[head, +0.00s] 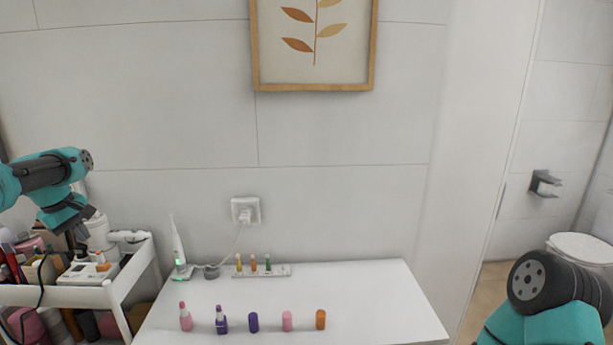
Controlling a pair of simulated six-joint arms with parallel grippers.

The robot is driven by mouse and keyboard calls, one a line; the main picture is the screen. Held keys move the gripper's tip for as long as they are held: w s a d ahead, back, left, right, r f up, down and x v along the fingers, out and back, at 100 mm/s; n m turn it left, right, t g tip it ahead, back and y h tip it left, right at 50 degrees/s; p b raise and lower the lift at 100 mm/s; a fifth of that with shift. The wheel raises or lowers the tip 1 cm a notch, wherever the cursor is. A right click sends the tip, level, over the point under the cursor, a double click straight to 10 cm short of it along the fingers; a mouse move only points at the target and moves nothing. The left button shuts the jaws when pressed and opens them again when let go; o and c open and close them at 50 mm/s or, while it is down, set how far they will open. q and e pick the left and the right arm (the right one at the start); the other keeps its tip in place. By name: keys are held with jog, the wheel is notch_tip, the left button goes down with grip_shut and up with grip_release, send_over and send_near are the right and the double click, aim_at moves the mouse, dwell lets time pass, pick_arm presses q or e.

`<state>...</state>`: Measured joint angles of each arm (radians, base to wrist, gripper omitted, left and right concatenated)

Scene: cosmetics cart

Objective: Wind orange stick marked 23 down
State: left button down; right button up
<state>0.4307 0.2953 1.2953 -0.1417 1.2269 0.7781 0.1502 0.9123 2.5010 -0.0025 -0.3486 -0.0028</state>
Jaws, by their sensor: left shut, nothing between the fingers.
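My left gripper (81,251) points down over the cart at the left, shut and empty. Just right of its fingertips a small orange-tipped stick (101,259) stands on a white block (90,273). Another orange stick (253,264) stands between a yellow stick (239,263) and a green stick (268,263) in a pale holder (275,271) at the back of the table. An orange cylinder (320,319) stands at the front. No number 23 is readable on any of them. My right gripper is out of view; only part of that arm shows at the lower right.
The white table (370,285) has a clear right side. In its front row are a pink lipstick (185,317), a purple lipstick (221,321), a purple cylinder (253,323) and a pink cylinder (287,321). A corded electric toothbrush (178,250) stands at the back left. The white cart (120,297) is crowded.

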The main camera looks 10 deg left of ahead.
aim_at(99, 262)
pick_arm(q)
jog(key=shift+f, duration=0.15)
jog(key=shift+s+a+x, duration=0.1)
jog(key=shift+s+x, duration=0.15)
jog(key=shift+x, duration=0.85)
jog(key=shift+s+a+x, duration=0.1)
jog(key=shift+s+x, duration=0.15)
jog(key=shift+x, duration=0.85)
jog(key=shift+s+a+x, duration=0.1)
jog(key=shift+s+x, duration=0.15)
jog(key=shift+x, duration=0.85)
jog(key=shift+w+f, duration=0.2)
jog(key=shift+w, duration=0.4)
jog(key=shift+w+a, duration=0.2)
jog(key=shift+a, duration=0.35)
jog(key=shift+s+a, duration=0.2)
jog(key=shift+s, duration=0.15)
jog(key=w+v, duration=0.1)
jog(key=v, duration=0.5)
jog(key=shift+w+d, duration=0.2)
jog(key=shift+d+r, duration=0.1)
